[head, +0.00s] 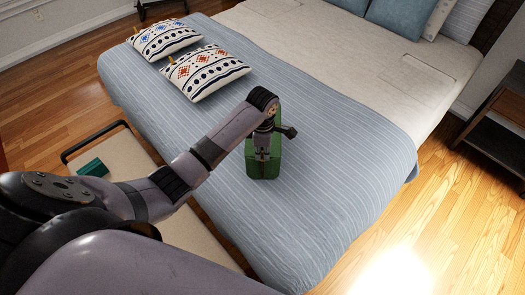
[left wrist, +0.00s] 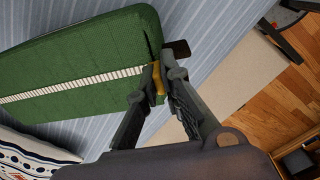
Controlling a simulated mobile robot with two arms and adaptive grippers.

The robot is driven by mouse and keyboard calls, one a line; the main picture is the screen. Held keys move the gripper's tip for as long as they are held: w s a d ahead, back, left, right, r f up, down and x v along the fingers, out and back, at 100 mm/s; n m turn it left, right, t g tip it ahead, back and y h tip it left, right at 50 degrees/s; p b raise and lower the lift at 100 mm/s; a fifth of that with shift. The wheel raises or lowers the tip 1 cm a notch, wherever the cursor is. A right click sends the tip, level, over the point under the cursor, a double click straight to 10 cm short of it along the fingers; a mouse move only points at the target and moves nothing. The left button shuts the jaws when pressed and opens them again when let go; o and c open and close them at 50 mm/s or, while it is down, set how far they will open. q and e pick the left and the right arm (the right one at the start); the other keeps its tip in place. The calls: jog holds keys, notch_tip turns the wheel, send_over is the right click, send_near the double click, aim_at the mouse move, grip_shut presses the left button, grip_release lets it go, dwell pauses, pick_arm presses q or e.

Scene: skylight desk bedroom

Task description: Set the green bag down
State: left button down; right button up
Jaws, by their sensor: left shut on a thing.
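The green bag (head: 262,168) is at the bed's blue striped blanket (head: 330,190), near the side facing me. In the left wrist view the bag (left wrist: 80,62) fills the upper left, with a pale zip along it and a small yellow tab (left wrist: 157,80) at its end. My left gripper (left wrist: 163,75) is shut on the bag at this end, its fingers around the yellow tab. In the head view my left gripper (head: 265,140) hides part of the bag. I cannot tell whether the bag's underside touches the blanket. My right gripper is not in view.
Two patterned pillows (head: 205,72) lie at the bed's far left corner. A pale bench (head: 190,235) with a dark rail and a small teal item (head: 92,168) stands beside the bed. A dark nightstand (head: 500,125) is at the right. The blanket right of the bag is clear.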

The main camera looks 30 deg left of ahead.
pick_arm(q)
jog(key=c, duration=1.8)
grip_release()
jog(key=shift+o, duration=0.2)
jog(key=shift+d+r, duration=0.1)
jog(key=shift+r, duration=0.35)
notch_tip(320, 180, up, 5)
jog(key=shift+b, duration=0.95)
notch_tip(320, 180, up, 6)
jog(key=p, duration=0.2)
jog(key=shift+s+r, duration=0.15)
jog(key=shift+s, duration=0.05)
